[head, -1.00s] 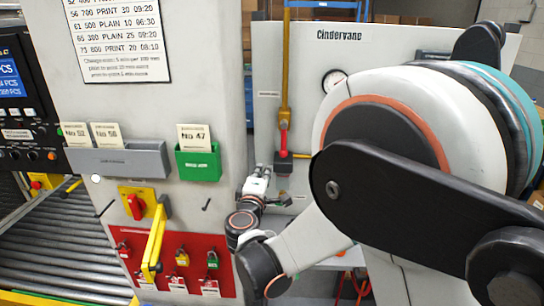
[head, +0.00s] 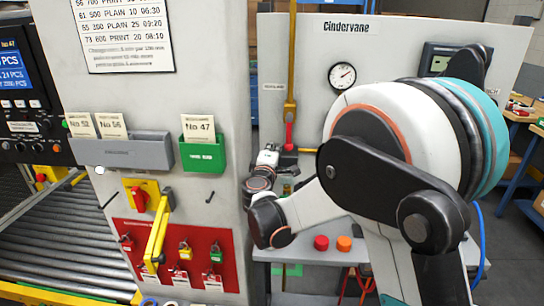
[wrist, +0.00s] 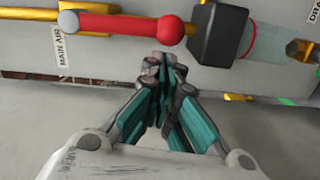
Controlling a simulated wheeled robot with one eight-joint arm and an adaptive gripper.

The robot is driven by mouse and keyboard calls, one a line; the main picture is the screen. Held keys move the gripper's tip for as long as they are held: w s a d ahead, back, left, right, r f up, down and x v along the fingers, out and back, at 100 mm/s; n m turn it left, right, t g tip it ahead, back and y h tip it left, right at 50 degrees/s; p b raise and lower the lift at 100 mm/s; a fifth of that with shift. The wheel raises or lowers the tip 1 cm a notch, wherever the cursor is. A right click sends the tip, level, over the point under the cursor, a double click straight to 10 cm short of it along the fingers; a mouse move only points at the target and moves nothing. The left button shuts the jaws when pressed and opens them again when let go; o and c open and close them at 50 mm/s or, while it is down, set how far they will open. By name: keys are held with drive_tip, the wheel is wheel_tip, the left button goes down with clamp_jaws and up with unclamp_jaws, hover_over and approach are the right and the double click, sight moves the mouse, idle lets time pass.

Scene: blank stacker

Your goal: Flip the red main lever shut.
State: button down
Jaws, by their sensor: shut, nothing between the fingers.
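The red main lever (head: 289,134) is on the yellow pipe of the pale machine panel, and it looks in line with that pipe. In the wrist view the red lever (wrist: 118,27) crosses the top left, with a rounded red end near the middle and a grey ball at its left end. A "MAIN AIR" label (wrist: 62,46) is beside it. My gripper (wrist: 165,62) is shut and empty, its fingertips just below the lever's rounded end in the picture. I cannot tell whether they touch. In the head view my gripper (head: 268,155) is small, left of and below the lever.
A dark valve block (wrist: 215,35) is right of the lever in the wrist view. A gauge (head: 342,76) is on the panel. The pale cabinet column with a green card holder (head: 203,154) stands close left of my gripper. Red and orange buttons (head: 332,243) are on the ledge below.

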drive_tip(key=shift+w+d, duration=0.1)
idle(0.4)
drive_tip(key=shift+d+f+n, duration=0.1)
drive_tip(key=shift+d+n, duration=0.15)
drive_tip(key=shift+n, duration=0.15)
